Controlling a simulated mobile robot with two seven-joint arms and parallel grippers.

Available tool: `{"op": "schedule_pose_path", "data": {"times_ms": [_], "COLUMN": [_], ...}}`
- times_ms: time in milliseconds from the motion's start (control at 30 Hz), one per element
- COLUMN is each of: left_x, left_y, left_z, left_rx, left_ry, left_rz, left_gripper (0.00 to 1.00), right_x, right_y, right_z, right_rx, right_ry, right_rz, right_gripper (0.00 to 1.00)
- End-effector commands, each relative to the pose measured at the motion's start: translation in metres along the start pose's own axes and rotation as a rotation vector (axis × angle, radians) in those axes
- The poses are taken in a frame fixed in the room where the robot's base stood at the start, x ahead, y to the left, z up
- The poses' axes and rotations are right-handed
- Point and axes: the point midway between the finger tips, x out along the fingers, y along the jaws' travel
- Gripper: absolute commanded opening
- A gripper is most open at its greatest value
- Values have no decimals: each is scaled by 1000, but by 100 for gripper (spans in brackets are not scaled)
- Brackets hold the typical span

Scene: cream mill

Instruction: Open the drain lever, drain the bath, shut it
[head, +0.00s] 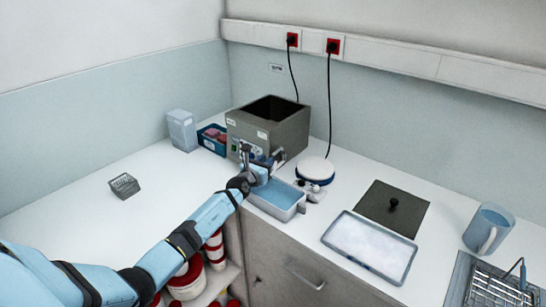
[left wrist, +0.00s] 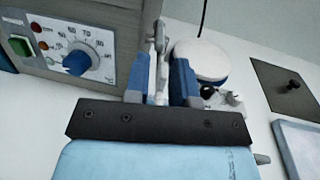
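The bath (head: 290,133) is a grey metal box with an open dark top, standing against the back wall. Its front panel, with a blue dial (left wrist: 76,63) and a green switch (left wrist: 20,45), shows in the left wrist view. A slim grey drain lever (left wrist: 160,40) stands upright at the bath's front right corner. My left gripper (head: 262,163) is at that corner; its blue fingers (left wrist: 160,75) are apart, one on each side of the lever. I cannot see contact. A light blue tray (head: 279,210) sits below, partly hidden by my gripper. My right gripper is out of view.
A round white-topped device (head: 315,168) stands close right of the bath. Further right are a dark lid (head: 412,212) with a knob, a white-filled tray (head: 370,244) and a blue jug (head: 488,230). The counter left of my arm is mostly clear around a small grey rack (head: 124,185).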

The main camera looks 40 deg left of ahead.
Motion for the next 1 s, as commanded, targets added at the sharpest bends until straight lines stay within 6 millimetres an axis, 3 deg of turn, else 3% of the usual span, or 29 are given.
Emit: {"op": "schedule_pose_path", "data": {"times_ms": [100, 300, 733, 833, 1000], "left_x": [23, 45, 52, 52, 52], "left_y": [1, 0, 0, 0, 0], "left_z": [0, 0, 0, 0, 0], "left_rx": [1, 0, -2, -2, -2], "left_ry": [-2, -1, -1, -1, -1], "left_rz": [1, 0, 1, 1, 0], "left_gripper": [23, 23, 23, 0, 0], "right_x": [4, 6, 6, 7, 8], "right_y": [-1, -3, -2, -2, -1], "right_z": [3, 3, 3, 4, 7], "right_rx": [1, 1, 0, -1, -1], "right_ry": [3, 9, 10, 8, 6], "right_rz": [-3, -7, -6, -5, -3], "right_gripper": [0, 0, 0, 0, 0]}}
